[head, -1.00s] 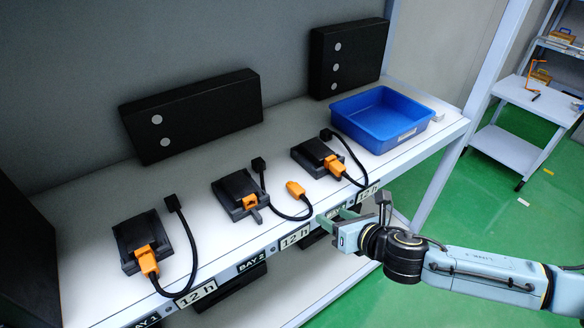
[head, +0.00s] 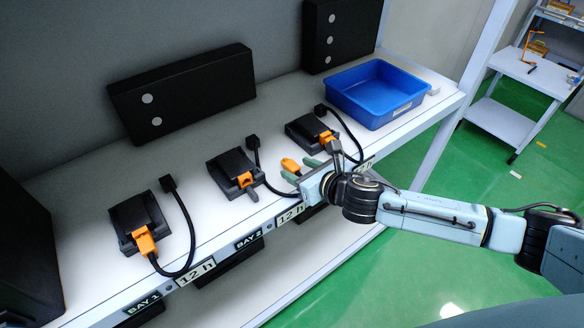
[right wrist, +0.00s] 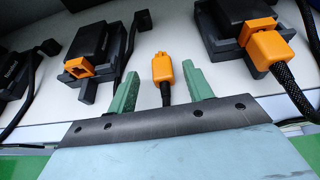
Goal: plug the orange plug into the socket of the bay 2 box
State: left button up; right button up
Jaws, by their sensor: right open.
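The loose orange plug (head: 290,165) lies on the shelf to the right of the bay 2 box (head: 234,170). Its black cable runs to that box's side. The bay 2 box has an orange socket (head: 245,179) at its front with nothing plugged in. My right gripper (head: 299,172) is open at the shelf's front edge. In the right wrist view the plug (right wrist: 162,68) lies between and just beyond the two green fingers (right wrist: 161,88), not gripped. The box with its empty socket (right wrist: 77,67) shows at left there. My left gripper is out of view.
The bay 1 box (head: 139,220) at left and another box (head: 311,131) at right each have an orange plug seated. A blue bin (head: 378,92) stands at the far right. Black cases (head: 184,93) stand along the back. Clear shelf lies behind the boxes.

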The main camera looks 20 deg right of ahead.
aim_at(293, 165)
jog(key=shift+x, duration=1.95)
jog(key=shift+c, duration=0.4)
jog(key=shift+d, duration=0.1)
jog(key=c, duration=1)
